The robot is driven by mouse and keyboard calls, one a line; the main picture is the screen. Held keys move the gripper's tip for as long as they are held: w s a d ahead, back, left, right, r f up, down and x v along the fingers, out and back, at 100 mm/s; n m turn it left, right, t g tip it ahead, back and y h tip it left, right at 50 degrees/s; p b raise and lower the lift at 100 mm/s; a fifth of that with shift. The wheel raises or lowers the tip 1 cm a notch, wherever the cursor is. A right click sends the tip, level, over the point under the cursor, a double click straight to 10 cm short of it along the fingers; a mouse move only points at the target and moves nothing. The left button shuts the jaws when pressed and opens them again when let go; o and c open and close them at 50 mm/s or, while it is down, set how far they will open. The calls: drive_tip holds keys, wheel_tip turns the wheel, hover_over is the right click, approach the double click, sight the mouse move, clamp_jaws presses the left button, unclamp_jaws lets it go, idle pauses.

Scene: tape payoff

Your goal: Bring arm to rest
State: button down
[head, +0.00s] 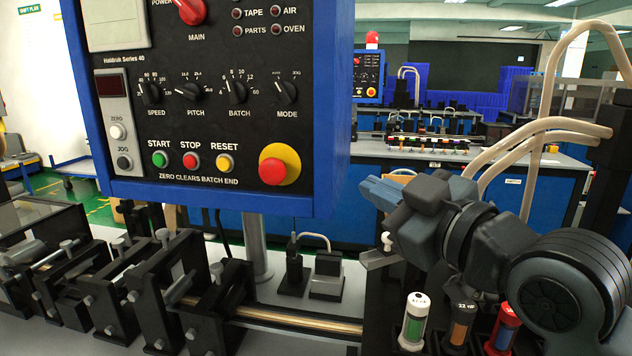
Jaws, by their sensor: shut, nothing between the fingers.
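My arm reaches in from the right edge, over the right end of the bench. My gripper (378,192) points left and its blue-grey fingers are together with nothing between them. It is in the air just right of the blue-framed control panel (210,100), and I cannot tell the gap in depth. Below my arm stand a white-capped bottle with a green band (414,322), a dark bottle with an orange band (459,324) and a red-capped bottle (504,328), partly overlapped by the arm.
A row of black clamp blocks (150,290) with a tape strip (290,318) lines the bench at left. Pale hoses (545,125) curve above my arm. A small black fixture (327,275) stands behind the strip. Another blue workbench (480,155) is farther back.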

drive_tip(key=s+d+f+m+t+h, duration=0.1)
drive_tip(key=s+d+f+m+h, duration=0.25)
drive_tip(key=s+f+m, duration=0.5)
drive_tip(key=s+d+f+m+t+h, duration=0.15)
drive_tip(key=s+f+m+h, duration=0.35)
drive_tip(key=s+f, duration=0.65)
drive_tip(key=s+d+f+g, duration=0.1)
drive_tip(key=s+d, duration=0.1)
drive_tip(key=s, duration=0.5)
drive_tip(key=s+d+f+n+g, duration=0.1)
drive_tip(key=s+d+f, duration=0.1)
drive_tip(key=s, duration=0.6)
drive_tip(key=s+d+f+g+h, duration=0.1)
drive_tip(key=s+d, duration=0.3)
drive_tip(key=s, duration=0.3)
drive_tip(key=shift+s+d+f, duration=0.2)
drive_tip(key=shift+s+f, duration=0.05)
drive_tip(key=shift+s, duration=0.1)
drive_tip(key=shift+n, duration=0.25)
